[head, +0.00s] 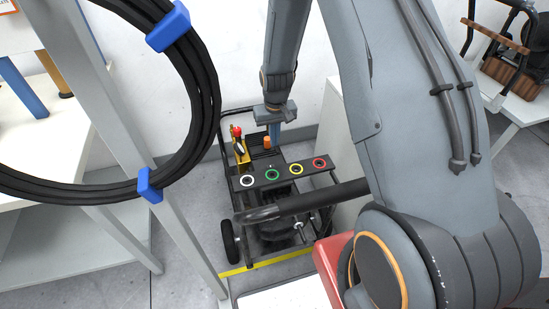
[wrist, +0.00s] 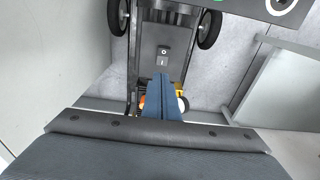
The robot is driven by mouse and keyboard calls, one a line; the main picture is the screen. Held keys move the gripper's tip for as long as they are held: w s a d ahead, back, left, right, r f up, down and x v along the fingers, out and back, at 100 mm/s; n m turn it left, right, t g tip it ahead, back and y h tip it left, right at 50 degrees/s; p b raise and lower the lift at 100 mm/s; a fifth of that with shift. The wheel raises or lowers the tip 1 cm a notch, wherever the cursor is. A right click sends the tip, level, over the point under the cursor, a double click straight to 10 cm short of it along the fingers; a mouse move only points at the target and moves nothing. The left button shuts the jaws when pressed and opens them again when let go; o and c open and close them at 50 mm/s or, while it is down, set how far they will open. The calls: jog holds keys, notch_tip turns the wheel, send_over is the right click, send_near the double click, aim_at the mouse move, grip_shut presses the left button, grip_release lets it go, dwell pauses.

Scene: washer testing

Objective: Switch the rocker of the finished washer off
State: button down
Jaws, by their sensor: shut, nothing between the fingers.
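A washer (head: 292,179) on a wheeled black frame stands on the floor against the back wall in the head view. Its top panel carries white, green, yellow and red rings. In the wrist view a small dark rocker (wrist: 163,56) marked O and I sits on a grey plate of the washer. Which side of the rocker is pressed I cannot tell. My gripper (wrist: 162,77) has its blue fingers together and empty, their tips just below the rocker in the picture. Contact cannot be told. In the head view my gripper (head: 274,145) points down behind the panel; the rocker cannot be made out there.
A red emergency-type knob (head: 237,131) on a yellow part and an orange cap (head: 267,142) are close to my gripper. A white cabinet (head: 347,150) stands right of the washer. A black hose coil (head: 205,100) hangs at left. A yellow floor line (head: 235,271) runs in front.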

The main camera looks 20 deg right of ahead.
jog(key=f, duration=0.3)
jog(key=f+p, duration=0.1)
jog(key=f, duration=0.6)
jog(key=shift+w, duration=0.35)
jog(key=shift+s+f+p, duration=0.25)
jog(key=shift+s+f, duration=0.05)
jog(key=shift+f, duration=0.2)
jog(key=shift+s+f+p, duration=0.25)
jog(key=shift+s+f, duration=0.05)
jog(key=shift+f, duration=0.2)
jog(key=shift+s+f, duration=0.25)
jog(key=shift+f, duration=0.4)
